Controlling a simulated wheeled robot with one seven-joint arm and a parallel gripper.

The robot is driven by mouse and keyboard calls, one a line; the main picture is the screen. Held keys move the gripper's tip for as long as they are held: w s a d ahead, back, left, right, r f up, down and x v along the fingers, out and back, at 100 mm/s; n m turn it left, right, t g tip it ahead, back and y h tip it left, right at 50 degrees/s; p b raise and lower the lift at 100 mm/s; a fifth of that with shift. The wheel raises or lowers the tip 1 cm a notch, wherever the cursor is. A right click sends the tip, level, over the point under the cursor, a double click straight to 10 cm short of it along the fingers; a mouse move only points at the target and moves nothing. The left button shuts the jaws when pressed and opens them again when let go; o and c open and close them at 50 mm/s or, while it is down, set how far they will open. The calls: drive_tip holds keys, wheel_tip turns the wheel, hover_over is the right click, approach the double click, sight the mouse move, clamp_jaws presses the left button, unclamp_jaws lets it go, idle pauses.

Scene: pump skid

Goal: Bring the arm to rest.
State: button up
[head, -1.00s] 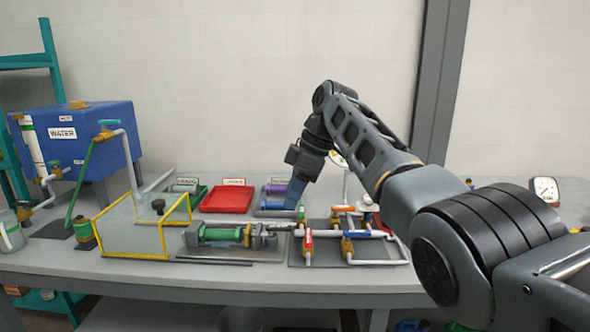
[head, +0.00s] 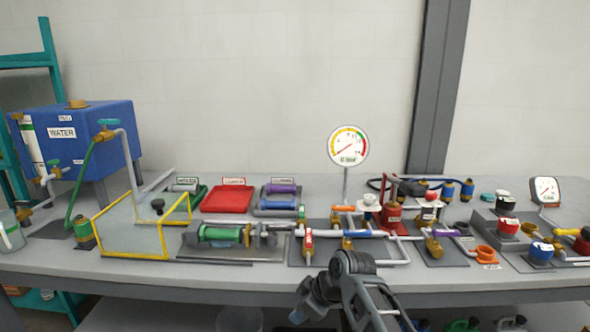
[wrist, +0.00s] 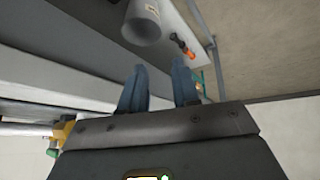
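My arm is folded low at the front edge of the bench in the head view, with a dark joint and my gripper (head: 300,313) at the bottom of the picture. The gripper hangs in front of the bench, clear of the things on it. In the wrist view my gripper (wrist: 158,76) shows two blue fingers apart with nothing between them. Most of the arm is below the head view.
The bench (head: 150,272) carries a blue water tank (head: 75,140), a yellow-edged clear guard (head: 130,225), a red tray (head: 227,200), a pump (head: 222,235), pipework and a round gauge (head: 348,147). A grey cylinder (wrist: 142,22) shows beyond the fingers in the wrist view.

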drive_tip(key=s+d+f+m+t+h, duration=0.1)
drive_tip(key=s+d+f+m+t, duration=0.2)
drive_tip(key=s, duration=0.5)
drive_tip(key=s+d+f+m, duration=0.25)
drive_tip(key=s+f, duration=0.35)
drive_tip(key=s, duration=0.3)
drive_tip(key=s+d+f+m+t+h, duration=0.15)
drive_tip(key=s+d+f, duration=0.25)
drive_tip(key=s, duration=0.4)
drive_tip(key=s+d+r+m+t+h, duration=0.1)
drive_tip(key=s+d+r+m+t, duration=0.2)
drive_tip(key=s, duration=0.6)
drive_tip(key=s+d+r+t, duration=0.1)
drive_tip(key=s+d+r, duration=0.35)
drive_tip(key=s, duration=0.45)
drive_tip(key=s+d+r+m+t+h, duration=0.1)
drive_tip(key=s+r, duration=0.5)
drive_tip(key=r, duration=0.3)
drive_tip(key=s+d+r+m+t+h, duration=0.1)
drive_tip(key=s+d+r+m+t, duration=0.1)
drive_tip(key=s+r, duration=0.55)
drive_tip(key=shift+g, duration=0.25)
drive_tip(key=f+b, duration=0.1)
drive_tip(key=b, duration=0.1)
drive_tip(key=w+f+b, duration=0.1)
drive_tip(key=f+b, duration=0.3)
drive_tip(key=b, duration=0.1)
drive_tip(key=shift+w+a, duration=0.1)
drive_tip(key=shift+w, duration=0.25)
